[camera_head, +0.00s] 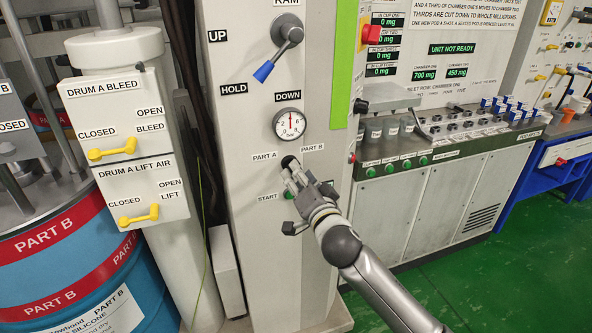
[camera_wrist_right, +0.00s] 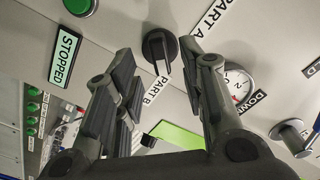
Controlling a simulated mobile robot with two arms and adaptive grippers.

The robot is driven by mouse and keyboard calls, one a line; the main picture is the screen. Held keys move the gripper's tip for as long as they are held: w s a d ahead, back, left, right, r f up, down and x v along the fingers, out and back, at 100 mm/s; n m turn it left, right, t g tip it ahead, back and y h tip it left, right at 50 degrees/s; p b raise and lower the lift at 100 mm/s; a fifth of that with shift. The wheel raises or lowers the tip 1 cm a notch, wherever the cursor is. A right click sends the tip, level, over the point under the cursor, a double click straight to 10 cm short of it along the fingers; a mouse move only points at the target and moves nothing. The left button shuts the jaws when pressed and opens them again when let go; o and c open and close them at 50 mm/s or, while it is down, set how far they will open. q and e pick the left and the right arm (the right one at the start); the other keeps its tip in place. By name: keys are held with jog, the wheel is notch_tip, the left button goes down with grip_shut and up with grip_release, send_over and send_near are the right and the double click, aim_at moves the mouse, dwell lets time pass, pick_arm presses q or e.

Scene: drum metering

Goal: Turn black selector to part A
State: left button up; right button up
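The black selector (camera_head: 290,161) is a round knob on the grey column, between the PART A label (camera_head: 265,156) and the PART B label (camera_head: 313,147). In the right wrist view the selector (camera_wrist_right: 160,47) lies between the fingertips, with its bar toward the PART B label (camera_wrist_right: 155,90). My right gripper (camera_head: 294,173) is just in front of the selector and partly hides it. In the wrist view its two fingers (camera_wrist_right: 156,56) are apart, one on each side of the knob; I cannot tell whether they touch it. My left gripper is not in view.
A pressure gauge (camera_head: 289,125) and the blue-tipped RAM lever (camera_head: 275,52) sit above the selector. A green START button (camera_head: 288,195) is below it. Yellow drum valve handles (camera_head: 113,149) are at left. A bench with cups and buttons (camera_head: 420,145) stands at right.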

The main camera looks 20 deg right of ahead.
jog(key=shift+w, duration=1.3)
grip_shut()
